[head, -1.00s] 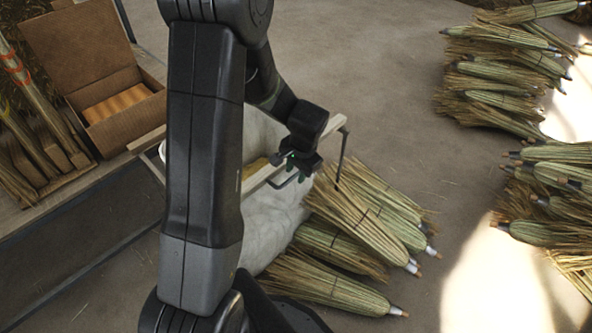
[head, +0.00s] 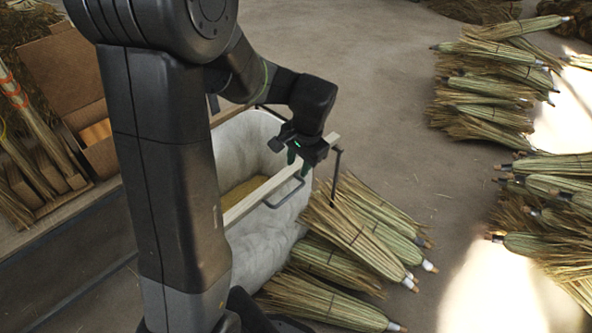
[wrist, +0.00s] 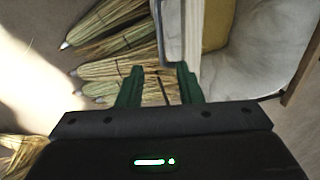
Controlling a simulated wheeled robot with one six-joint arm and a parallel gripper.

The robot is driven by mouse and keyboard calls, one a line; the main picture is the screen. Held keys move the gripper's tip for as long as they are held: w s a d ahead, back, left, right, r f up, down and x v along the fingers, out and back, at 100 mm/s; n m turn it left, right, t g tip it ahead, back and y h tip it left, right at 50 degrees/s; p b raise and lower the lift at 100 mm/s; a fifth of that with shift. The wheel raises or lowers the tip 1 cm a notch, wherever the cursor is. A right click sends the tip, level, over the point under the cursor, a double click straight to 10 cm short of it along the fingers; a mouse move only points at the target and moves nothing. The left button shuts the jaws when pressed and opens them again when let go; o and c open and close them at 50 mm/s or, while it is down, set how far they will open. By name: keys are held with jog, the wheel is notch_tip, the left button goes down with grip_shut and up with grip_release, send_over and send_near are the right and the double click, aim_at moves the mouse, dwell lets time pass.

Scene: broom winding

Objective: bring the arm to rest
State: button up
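My arm reaches across the head view from lower left to upper middle and bends down to my gripper (head: 293,157). In the wrist view my gripper (wrist: 159,78) shows two green fingers standing apart, with nothing seen between them but the scene beyond. In the head view it hangs above the right end of a pale wooden bar across a white-lined bin (head: 258,130). Whether it touches the bar is not clear.
Several broom heads (head: 352,240) lie on the floor right of the bin. More are piled at the far right (head: 500,85). A cardboard box (head: 75,70) and upright broom pieces stand at left. The central floor is clear.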

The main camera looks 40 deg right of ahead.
aim_at(290, 194)
jog(key=shift+r, duration=0.3)
jog(key=w+f, duration=0.1)
jog(key=f, duration=0.3)
jog(key=f+b, duration=0.1)
jog(key=f, duration=0.4)
jog(key=w+f, duration=0.1)
jog(key=f, duration=0.3)
jog(key=shift+w+a+f+b, duration=0.15)
jog(key=shift+w+f+b, duration=0.15)
jog(key=shift+f+b, duration=0.1)
jog(key=shift+w+r, duration=0.1)
jog(key=shift+w, duration=0.1)
